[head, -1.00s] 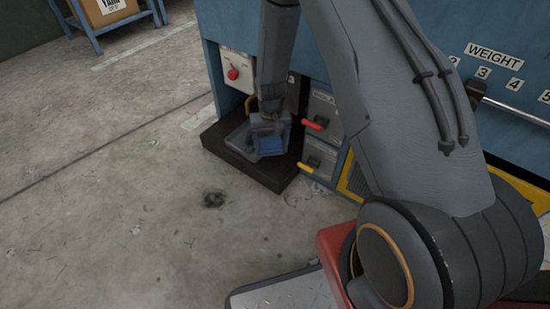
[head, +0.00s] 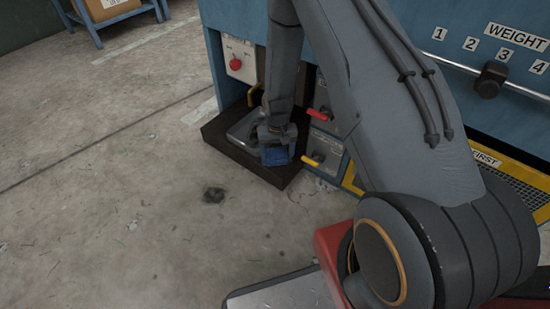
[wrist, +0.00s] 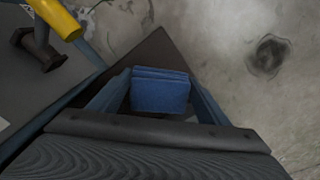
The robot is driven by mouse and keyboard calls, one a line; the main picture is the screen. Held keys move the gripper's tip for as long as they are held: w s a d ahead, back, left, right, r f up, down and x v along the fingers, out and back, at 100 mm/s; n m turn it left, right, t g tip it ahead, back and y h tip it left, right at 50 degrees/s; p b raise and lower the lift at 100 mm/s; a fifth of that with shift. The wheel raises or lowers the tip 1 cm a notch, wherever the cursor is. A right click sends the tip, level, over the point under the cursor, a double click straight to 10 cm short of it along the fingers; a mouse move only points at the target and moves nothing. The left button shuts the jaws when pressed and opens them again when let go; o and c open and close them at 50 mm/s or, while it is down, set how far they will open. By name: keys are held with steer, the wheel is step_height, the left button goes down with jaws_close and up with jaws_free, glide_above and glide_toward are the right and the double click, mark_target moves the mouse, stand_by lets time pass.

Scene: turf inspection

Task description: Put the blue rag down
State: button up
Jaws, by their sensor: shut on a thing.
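The blue rag (head: 275,156) is a small folded blue cloth. In the wrist view the rag (wrist: 160,90) sits between the two fingers of my gripper (wrist: 158,98), which is shut on it. In the head view my gripper (head: 277,140) points down over the dark low ledge (head: 230,150) at the foot of the blue machine. A grey metal tray (head: 240,128) lies on that ledge, just left of the gripper. I cannot tell whether the rag touches the ledge.
Red (head: 317,114) and yellow (head: 314,160) handles stick out from grey boxes right of the ledge. A control box with a red button (head: 236,64) is behind it. The concrete floor (head: 110,200) at left is clear apart from a dark stain (head: 213,195).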

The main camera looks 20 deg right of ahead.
mark_target(277, 155)
steer(key=shift+f, duration=0.65)
steer(key=o, duration=1)
step_height(277, 155, up, 13)
steer(key=p, duration=0.5)
steer(key=shift+f+p, duration=0.1)
steer(key=shift+p, duration=0.2)
steer(key=s+a+r+n, duration=0.2)
steer(key=s+a+r, duration=0.3)
steer(key=a+r, duration=0.45)
steer(key=s+a+r+n, duration=0.1)
steer(key=s+a+r, duration=0.4)
steer(key=r, duration=0.8)
steer(key=s+a+r+n, duration=0.1)
steer(key=s+r, duration=0.3)
steer(key=s, duration=0.4)
steer(key=s+a+r+n+y, duration=0.1)
steer(key=s+a+r, duration=0.3)
steer(key=s, duration=0.4)
steer(key=s+a+r+n, duration=0.2)
steer(key=s+r, duration=0.3)
steer(key=s, duration=0.3)
steer(key=shift+s+a+r+n+y, duration=0.15)
steer(key=shift+s+r+n+y, duration=0.2)
steer(key=shift+n, duration=0.25)
